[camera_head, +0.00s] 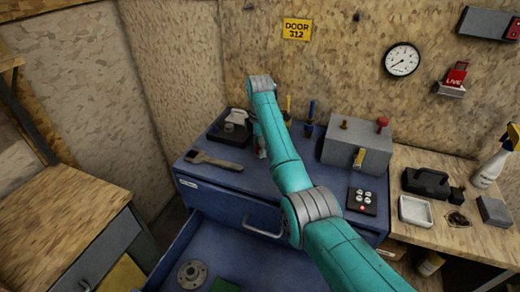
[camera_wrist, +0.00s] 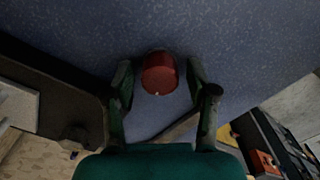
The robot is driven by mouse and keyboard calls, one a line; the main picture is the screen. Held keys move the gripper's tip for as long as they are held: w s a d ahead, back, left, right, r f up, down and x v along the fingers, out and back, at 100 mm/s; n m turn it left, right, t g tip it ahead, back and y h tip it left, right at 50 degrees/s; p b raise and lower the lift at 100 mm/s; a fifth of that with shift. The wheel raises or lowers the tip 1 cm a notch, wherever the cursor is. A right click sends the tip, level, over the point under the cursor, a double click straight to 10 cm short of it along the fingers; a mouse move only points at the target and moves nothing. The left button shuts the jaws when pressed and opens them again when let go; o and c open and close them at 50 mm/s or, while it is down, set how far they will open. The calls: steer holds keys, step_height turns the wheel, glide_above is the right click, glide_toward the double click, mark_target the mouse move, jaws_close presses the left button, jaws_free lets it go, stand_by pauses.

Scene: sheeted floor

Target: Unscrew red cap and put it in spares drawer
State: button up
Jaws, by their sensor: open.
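In the wrist view a round red cap (camera_wrist: 160,72) sits between the two fingers of my gripper (camera_wrist: 160,80). The fingers are apart, with a dark gap on each side of the cap. Whatever is beneath the cap is hidden. In the head view my arm reaches over the blue cabinet top and mostly hides my gripper and the cap. A blue drawer (camera_head: 245,262) at the cabinet's front is pulled open. It holds a grey flanged disc (camera_head: 192,274) and a green piece. The label on the cabinet front is too small to read.
A wrench (camera_head: 215,161) and a dark-based device (camera_head: 233,125) lie left on the cabinet top. A grey box (camera_head: 357,146) with knobs and a button panel (camera_head: 362,201) stand right. A wooden bench with several items adjoins on the right.

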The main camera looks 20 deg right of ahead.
steer(key=m, duration=0.4)
steer(key=shift+m, duration=0.4)
steer(key=m, duration=0.9)
steer(key=shift+m, duration=0.4)
steer(key=m, duration=0.4)
steer(key=shift+m, duration=0.4)
